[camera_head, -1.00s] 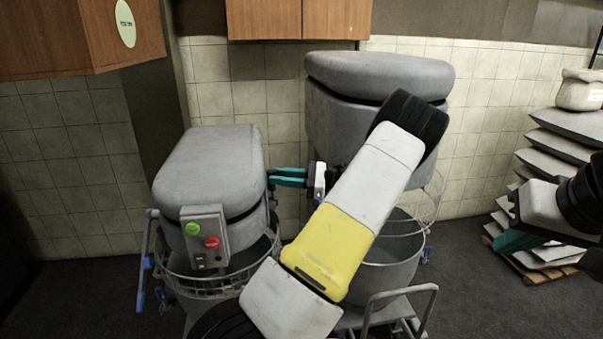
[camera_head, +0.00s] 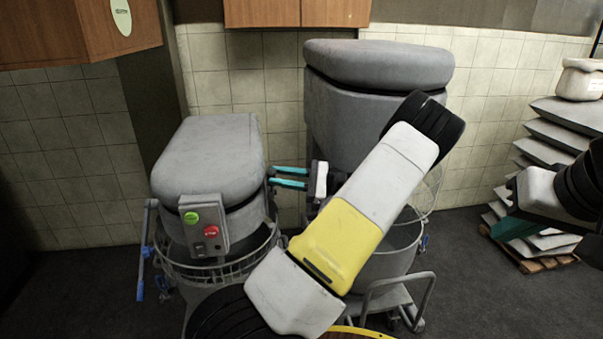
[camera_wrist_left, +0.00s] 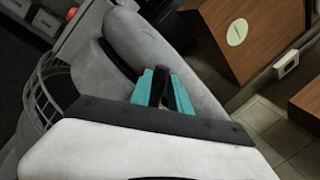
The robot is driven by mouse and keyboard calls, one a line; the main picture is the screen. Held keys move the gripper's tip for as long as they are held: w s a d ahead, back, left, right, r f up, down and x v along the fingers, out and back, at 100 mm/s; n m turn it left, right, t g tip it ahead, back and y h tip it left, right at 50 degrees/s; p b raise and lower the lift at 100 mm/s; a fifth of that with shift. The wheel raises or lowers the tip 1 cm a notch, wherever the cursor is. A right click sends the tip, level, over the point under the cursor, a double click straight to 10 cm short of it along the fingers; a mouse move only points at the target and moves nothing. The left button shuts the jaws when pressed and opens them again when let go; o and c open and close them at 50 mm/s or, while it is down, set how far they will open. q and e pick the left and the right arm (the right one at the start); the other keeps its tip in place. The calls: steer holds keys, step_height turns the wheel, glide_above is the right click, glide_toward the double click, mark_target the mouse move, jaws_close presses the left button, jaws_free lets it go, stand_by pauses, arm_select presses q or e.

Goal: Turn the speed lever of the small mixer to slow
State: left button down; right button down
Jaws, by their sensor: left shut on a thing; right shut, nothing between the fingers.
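The small mixer (camera_head: 210,160) stands left of centre, with a grey rounded head and a control box (camera_head: 204,226) with a green and a red button. A dark lever (camera_wrist_left: 159,86) shows in the left wrist view, between the teal fingers of my left gripper (camera_wrist_left: 166,90). In the head view my left gripper (camera_head: 272,177) reaches the mixer head's right side and is shut on the lever. The lever is too small there to read its setting. My right gripper (camera_head: 512,228) is shut and empty at the right, away from the mixer.
A larger grey mixer (camera_head: 375,68) stands just right of the small one, partly behind my left arm, with its bowl (camera_head: 385,262) below. Stacked sacks (camera_head: 560,150) on a pallet are at the right. Wooden cabinets (camera_head: 75,30) hang above.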

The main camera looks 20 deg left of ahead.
arm_select(q)
steer(key=shift+f, duration=0.1)
steer(key=c, duration=1.5)
jaws_free()
steer(key=shift+d, duration=0.15)
steer(key=v, duration=0.7)
steer(key=shift+d, duration=0.35)
